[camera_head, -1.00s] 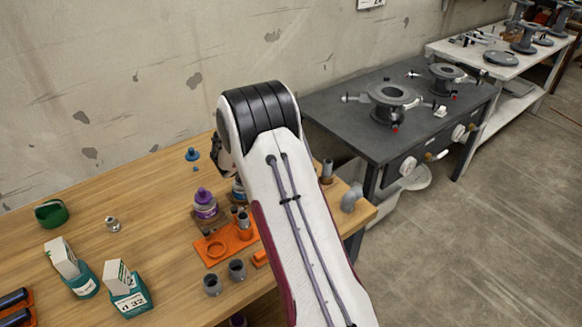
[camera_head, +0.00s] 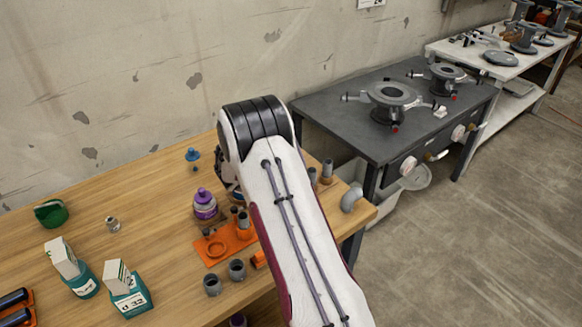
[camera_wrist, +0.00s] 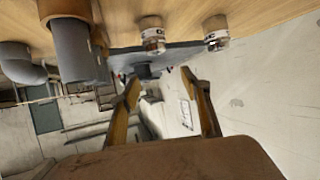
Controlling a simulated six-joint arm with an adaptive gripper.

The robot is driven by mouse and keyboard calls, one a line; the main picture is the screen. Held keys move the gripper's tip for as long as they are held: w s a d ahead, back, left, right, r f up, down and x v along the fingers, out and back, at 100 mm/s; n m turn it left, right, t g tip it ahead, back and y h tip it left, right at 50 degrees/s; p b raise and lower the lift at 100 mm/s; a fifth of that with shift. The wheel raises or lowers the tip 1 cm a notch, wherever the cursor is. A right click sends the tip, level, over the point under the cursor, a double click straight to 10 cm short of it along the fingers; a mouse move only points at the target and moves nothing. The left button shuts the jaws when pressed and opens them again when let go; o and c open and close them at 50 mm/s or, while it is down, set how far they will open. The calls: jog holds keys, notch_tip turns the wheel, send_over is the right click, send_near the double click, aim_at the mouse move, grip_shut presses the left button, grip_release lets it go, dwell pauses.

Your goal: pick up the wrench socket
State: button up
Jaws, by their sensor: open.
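I cannot tell for certain which piece is the wrench socket. A small silver metal piece (camera_head: 112,224) stands on the left of the wooden bench. In the wrist view, two short metal pieces, one nearer the middle (camera_wrist: 152,38) and one to its right (camera_wrist: 215,34), sit on the wooden surface at the top. My gripper (camera_wrist: 164,84) is open, its two fingers apart with nothing between them. The metal pieces lie beyond its fingertips. In the head view my arm hides the gripper and part of the bench.
An orange holder (camera_head: 211,261), a purple-capped bottle (camera_head: 205,206) and two grey couplings (camera_head: 224,277) stand left of my arm. A grey elbow (camera_head: 351,199) is at the bench's right end. In the wrist view, a large grey pipe (camera_wrist: 78,55) stands close on the left.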

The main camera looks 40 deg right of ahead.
jog(key=shift+f, duration=1.55)
jog(key=shift+f, duration=0.15)
jog(key=shift+d+f, duration=0.1)
jog(key=shift+f, duration=0.45)
jog(key=shift+x, duration=2.35)
jog(key=shift+r, duration=0.1)
jog(key=c, duration=1.3)
